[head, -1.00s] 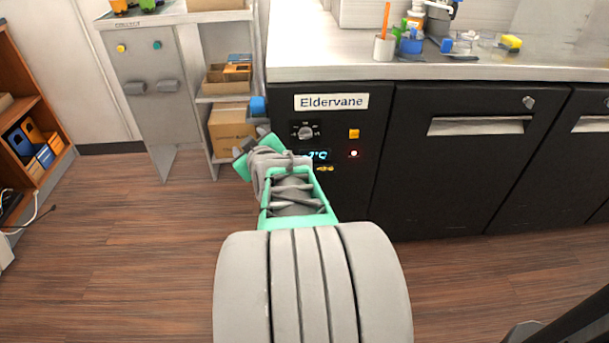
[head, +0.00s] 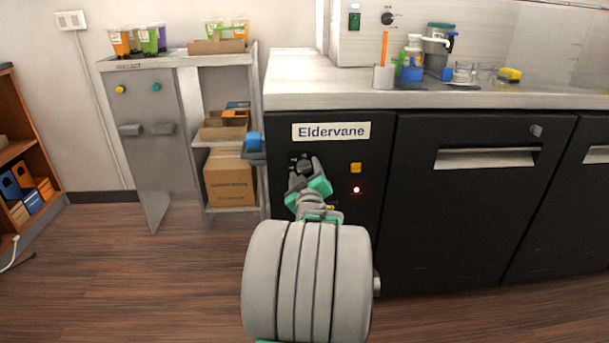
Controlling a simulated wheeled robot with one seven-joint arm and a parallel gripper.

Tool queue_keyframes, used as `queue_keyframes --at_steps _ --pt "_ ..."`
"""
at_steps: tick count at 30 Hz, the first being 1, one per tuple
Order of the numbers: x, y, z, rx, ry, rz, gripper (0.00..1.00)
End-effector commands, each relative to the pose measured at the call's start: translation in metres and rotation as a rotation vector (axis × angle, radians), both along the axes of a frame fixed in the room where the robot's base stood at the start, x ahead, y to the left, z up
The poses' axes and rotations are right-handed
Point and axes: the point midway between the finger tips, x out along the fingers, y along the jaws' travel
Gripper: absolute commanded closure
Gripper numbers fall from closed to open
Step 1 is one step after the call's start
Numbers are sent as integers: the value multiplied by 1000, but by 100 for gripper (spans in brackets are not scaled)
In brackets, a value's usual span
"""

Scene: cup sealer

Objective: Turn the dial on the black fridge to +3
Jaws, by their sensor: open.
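The black fridge (head: 330,245) stands under the counter, with an "Eldervane" label (head: 331,131) at its top. Its dial (head: 304,165) sits below the label and is mostly hidden behind my gripper, so its pointer and setting cannot be read. My gripper (head: 305,172), with green and grey parts, is right in front of the dial. It is open; whether its fingers touch the dial or stand around it cannot be told. The temperature display is hidden behind my arm.
A yellow button (head: 355,167) and a lit red light (head: 356,190) are right of the dial. A blue item (head: 254,142) juts out at the fridge's left edge. A grey shelf unit (head: 150,150) stands left. Counter items stand above.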

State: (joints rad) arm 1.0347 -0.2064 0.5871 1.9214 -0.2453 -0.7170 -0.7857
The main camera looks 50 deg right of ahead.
Motion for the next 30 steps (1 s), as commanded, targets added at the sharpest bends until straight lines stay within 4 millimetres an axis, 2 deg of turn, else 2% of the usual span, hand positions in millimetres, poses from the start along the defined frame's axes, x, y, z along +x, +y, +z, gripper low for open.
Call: queue_keyframes --at_steps 4,25,30 --pt "0 0 0 0 0 0 43" --pt "-1 0 0 1 1 -1 100" --pt "-1 1 0 3 -2 -1 100"
